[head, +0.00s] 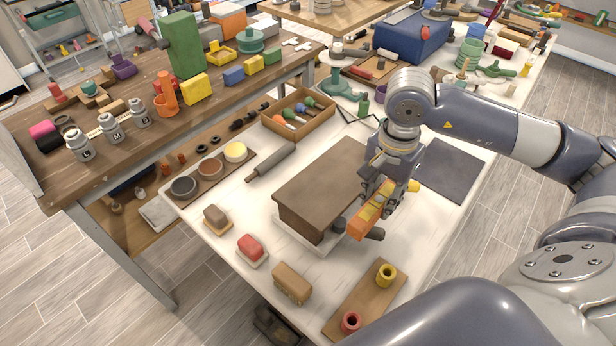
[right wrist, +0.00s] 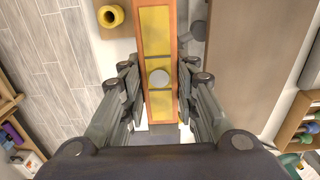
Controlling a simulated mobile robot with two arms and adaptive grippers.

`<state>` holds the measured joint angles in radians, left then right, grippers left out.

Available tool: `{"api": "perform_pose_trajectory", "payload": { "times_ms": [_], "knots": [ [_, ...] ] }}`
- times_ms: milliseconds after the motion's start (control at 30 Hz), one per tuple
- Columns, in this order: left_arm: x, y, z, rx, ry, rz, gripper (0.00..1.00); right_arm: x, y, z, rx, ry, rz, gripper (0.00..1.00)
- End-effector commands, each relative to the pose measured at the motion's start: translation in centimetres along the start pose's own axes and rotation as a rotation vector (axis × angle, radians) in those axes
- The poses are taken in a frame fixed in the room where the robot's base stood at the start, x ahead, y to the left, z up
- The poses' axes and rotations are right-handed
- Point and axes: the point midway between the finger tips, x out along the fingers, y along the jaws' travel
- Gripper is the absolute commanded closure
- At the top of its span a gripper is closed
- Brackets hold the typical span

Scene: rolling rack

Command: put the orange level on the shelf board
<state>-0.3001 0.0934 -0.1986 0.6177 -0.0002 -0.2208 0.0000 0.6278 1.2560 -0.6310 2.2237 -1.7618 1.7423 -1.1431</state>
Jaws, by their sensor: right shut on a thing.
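The orange level (head: 362,222) is a long orange bar with yellow panels. My right gripper (head: 379,196) is shut on it, and its fingers lie along both long sides. In the right wrist view, the level (right wrist: 157,45) runs lengthwise between the fingers (right wrist: 159,80), with a grey round spot on its face. In the right wrist view, the board (right wrist: 246,55) is right of the level. The height of the level over the table is hard to tell. My left gripper is not in view.
A dark-handled tool (head: 374,233) lies by the level, partly hidden. A small board with yellow and red rings (head: 364,300) is at the front. A dark mat (head: 452,170) lies to the right.

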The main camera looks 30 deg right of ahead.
Motion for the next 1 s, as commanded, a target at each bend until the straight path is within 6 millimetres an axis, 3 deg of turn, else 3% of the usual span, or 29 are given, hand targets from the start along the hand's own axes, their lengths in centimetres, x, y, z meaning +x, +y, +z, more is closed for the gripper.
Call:
{"api": "perform_pose_trajectory", "payload": {
  "times_ms": [333, 600, 800, 1000],
  "knots": [
    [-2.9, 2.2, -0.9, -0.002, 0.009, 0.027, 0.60, 0.1, -6.4, -2.5, 0.008, -0.006, -0.003, 0.99],
    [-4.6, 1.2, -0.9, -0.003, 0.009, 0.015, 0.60, 0.7, -11.3, -4.5, 0.006, -0.005, -0.002, 0.99],
    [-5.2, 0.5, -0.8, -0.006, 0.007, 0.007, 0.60, 1.2, -13.5, -5.6, 0.005, -0.003, 0.000, 0.99],
    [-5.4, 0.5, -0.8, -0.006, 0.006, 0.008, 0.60, 1.3, -14.3, -5.9, 0.003, -0.001, 0.000, 0.99]
  ]
}}
